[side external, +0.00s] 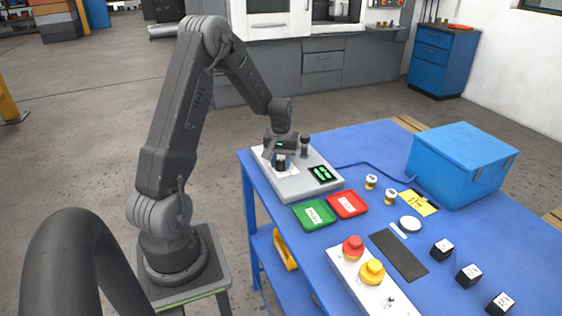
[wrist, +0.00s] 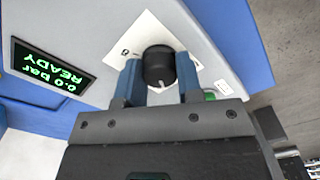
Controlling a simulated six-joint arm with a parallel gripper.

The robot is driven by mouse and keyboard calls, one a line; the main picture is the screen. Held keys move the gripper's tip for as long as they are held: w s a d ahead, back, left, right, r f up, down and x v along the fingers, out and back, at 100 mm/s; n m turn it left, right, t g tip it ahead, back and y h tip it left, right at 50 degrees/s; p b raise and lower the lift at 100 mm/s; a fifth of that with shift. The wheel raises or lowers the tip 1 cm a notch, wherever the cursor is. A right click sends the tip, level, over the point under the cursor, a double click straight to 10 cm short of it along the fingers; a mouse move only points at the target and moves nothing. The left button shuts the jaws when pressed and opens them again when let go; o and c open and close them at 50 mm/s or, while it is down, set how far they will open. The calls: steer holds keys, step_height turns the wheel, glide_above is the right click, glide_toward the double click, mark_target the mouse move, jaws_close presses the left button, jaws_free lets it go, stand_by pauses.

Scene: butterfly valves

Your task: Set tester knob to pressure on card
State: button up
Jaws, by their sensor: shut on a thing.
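The tester (side external: 300,185) is a light grey box at the far left of the blue table. Its dark display (wrist: 50,75) reads 0.0 bar READY in green, upside down in the wrist view. The black knob (wrist: 159,62) sits on a white dial plate, with a white mark on its lower side. My gripper (wrist: 158,75) has its blue fingers shut on the knob, one on each side. In the side view my gripper (side external: 280,160) hides most of the knob. The yellow card (side external: 420,202) lies before the blue box; its writing is too small to read.
A green tray (side external: 314,214) and a red tray (side external: 347,204) lie before the tester. Two small gauges (side external: 371,182), a large blue box (side external: 462,165), a dark mat (side external: 398,254), a button panel (side external: 365,290) and black cubes (side external: 442,250) occupy the table.

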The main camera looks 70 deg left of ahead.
mark_target(281, 162)
steer(key=m, duration=0.3)
steer(key=shift+m, duration=2.3)
steer(key=o, duration=0.9)
step_height(281, 162, up, 14)
steer(key=shift+f, duration=0.1)
